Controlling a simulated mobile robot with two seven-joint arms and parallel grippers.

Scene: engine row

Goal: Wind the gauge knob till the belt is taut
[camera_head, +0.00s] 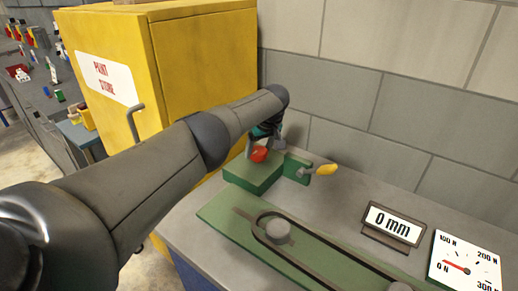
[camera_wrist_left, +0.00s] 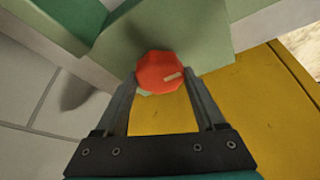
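The red faceted gauge knob (camera_wrist_left: 160,72) with a pale pointer mark sits on the green block; in the head view the knob (camera_head: 259,154) shows below my left gripper (camera_head: 268,137). In the left wrist view the fingertips of my left gripper (camera_wrist_left: 160,73) lie on either side of the knob, very close to its edges. I cannot tell whether they touch it. The belt (camera_head: 325,260) is a dark loop around a grey pulley (camera_head: 278,229) on a green plate. A display (camera_head: 393,223) reads 0 mm. The force dial (camera_head: 465,265) has its red needle near 0 N. My right gripper is not in view.
A green block (camera_head: 253,175) carries a bracket with a yellow-tipped handle (camera_head: 326,170), right of the knob. A yellow cabinet (camera_head: 205,60) stands behind my left arm. A block wall (camera_head: 400,70) backs the bench. The bench is clear between the handle and the display.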

